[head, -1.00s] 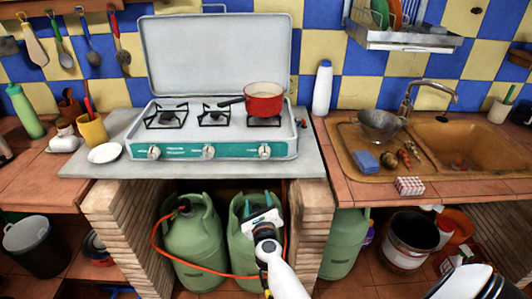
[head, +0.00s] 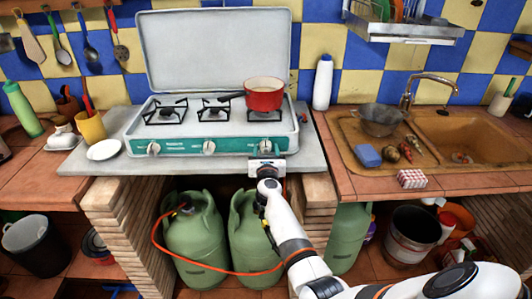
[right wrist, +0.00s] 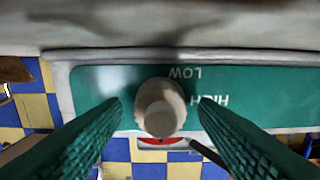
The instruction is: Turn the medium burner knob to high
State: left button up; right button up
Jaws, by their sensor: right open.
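The stove (head: 185,144) has a teal front panel with a left knob (head: 153,148), a middle knob (head: 208,147) and a right knob (head: 265,146). I cannot read which knob is the medium one. My right gripper (head: 266,166) is at the right knob, just in front of and below it. In the right wrist view, a pale round knob (right wrist: 160,107) sits between the open green fingers of my right gripper (right wrist: 161,104), with gaps on both sides. The labels LOW and HIGH appear upside down beside it. My left gripper is not in view.
A red pot (head: 264,94) stands on the right burner. The grey counter (head: 95,168) has its front edge below the stove. Green gas bottles (head: 195,245) and an orange hose stand beneath. A white bottle (head: 323,82) stands right of the stove.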

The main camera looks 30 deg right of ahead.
jog(key=shift+w+d, duration=0.15)
jog(key=shift+w, duration=0.1)
jog(key=c, duration=1)
